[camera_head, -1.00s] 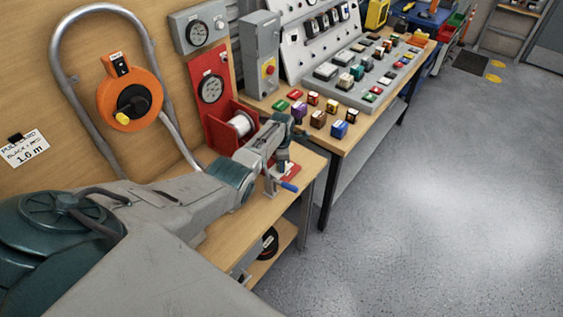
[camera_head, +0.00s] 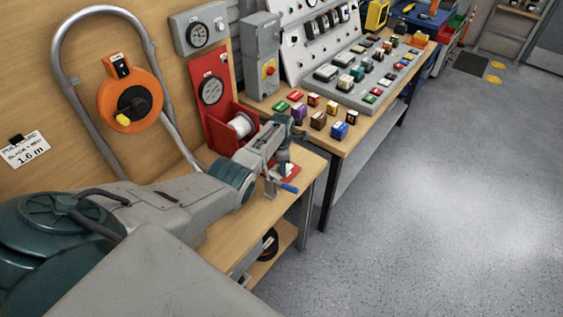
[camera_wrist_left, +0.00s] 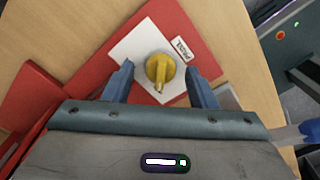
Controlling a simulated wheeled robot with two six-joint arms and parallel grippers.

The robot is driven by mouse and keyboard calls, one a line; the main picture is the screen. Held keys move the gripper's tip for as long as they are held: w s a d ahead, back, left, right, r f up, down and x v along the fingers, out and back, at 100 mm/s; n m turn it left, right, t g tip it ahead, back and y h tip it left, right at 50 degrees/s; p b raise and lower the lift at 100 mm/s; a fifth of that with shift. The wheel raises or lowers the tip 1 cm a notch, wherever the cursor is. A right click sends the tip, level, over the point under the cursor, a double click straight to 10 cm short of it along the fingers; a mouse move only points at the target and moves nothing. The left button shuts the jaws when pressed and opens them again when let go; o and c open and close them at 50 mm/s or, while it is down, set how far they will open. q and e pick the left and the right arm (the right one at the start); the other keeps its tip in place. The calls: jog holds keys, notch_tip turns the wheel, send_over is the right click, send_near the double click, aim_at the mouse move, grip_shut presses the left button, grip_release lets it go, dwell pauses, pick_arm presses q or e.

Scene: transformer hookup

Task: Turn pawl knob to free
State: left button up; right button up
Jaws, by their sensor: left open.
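The yellow pawl knob (camera_wrist_left: 159,70) stands on a white plate (camera_wrist_left: 135,48) on a red base (camera_wrist_left: 88,67) in the left wrist view. A small white label (camera_wrist_left: 181,47) is beside it. My left gripper (camera_wrist_left: 159,76) is open, with one finger on each side of the knob; whether they touch it I cannot tell. In the head view my left gripper (camera_head: 281,150) is over the bench's right end and hides the knob. My right gripper does not show.
A red stand with a white spool (camera_head: 241,124) is just behind the gripper. A blue-handled crank (camera_head: 289,187) is close in front. An orange reel (camera_head: 130,100) is on the wooden panel at left. A bench with coloured blocks and a control panel (camera_head: 358,92) extends beyond.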

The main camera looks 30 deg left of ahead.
pick_arm(q)
jog(key=shift+r, duration=0.1)
notch_tip(320, 180, up, 11)
jog(key=b, duration=0.1)
jog(key=shift+f+b, duration=0.2)
jog(key=shift+b, duration=0.15)
dwell(0.5)
